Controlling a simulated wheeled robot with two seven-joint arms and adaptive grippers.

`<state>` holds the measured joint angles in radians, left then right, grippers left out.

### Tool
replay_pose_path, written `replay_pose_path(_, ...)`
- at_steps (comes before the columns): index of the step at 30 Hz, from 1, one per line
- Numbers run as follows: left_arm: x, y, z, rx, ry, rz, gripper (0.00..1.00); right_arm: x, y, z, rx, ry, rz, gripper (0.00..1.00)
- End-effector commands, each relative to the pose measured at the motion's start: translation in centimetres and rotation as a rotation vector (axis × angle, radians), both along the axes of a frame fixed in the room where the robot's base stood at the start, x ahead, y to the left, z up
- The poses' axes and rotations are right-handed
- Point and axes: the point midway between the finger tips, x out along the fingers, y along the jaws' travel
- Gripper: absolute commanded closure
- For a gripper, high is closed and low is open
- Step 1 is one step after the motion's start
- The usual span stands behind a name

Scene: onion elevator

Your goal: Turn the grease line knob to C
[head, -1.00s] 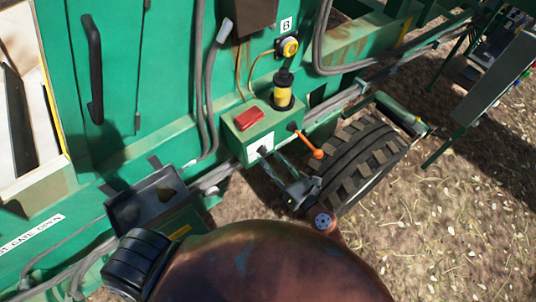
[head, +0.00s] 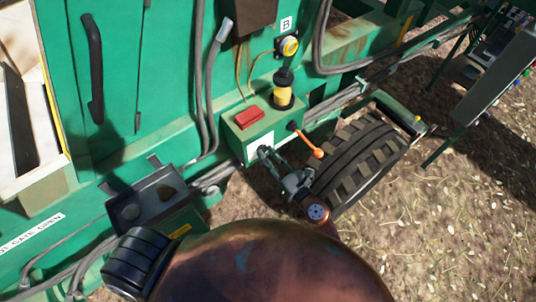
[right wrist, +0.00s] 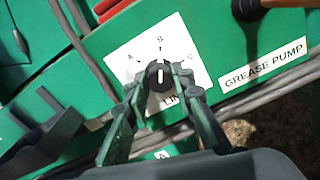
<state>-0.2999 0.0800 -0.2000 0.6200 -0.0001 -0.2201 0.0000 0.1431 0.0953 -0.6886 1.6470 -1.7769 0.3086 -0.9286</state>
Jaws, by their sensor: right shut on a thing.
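The grease line knob (right wrist: 159,75) is a small black knob with a white pointer mark, on a white plate (right wrist: 143,66) lettered A, B and C. In the right wrist view its mark points roughly up toward B, with A to the left and C to the right. My right gripper (right wrist: 162,77) is shut on the knob, one finger on each side. In the head view my right gripper (head: 265,152) reaches the front of the green box (head: 236,132), and its fingers hide the knob. My left gripper is not in view.
An orange-ended lever (head: 310,145) sticks out just right of the gripper, by the "GREASE PUMP" label (right wrist: 263,63). A red block (head: 249,118) and yellow reservoir (head: 283,97) top the box. A tyre (head: 360,155) stands close on the right. Grey hoses run behind.

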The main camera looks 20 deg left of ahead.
Motion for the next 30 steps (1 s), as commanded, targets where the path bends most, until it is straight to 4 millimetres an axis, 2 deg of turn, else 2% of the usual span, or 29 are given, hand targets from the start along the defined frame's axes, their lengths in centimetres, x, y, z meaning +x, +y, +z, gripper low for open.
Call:
replay_pose_path(5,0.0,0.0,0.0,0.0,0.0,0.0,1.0,0.0,0.0,0.0,0.0,0.0,-0.001,1.0)
replay_pose_path(17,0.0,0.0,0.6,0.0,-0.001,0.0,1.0,0.0,0.0,0.1,0.037,0.064,-0.001,1.0)
replay_pose_path(30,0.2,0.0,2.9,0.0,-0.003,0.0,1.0,0.1,0.0,0.1,0.222,0.372,-0.001,1.0)
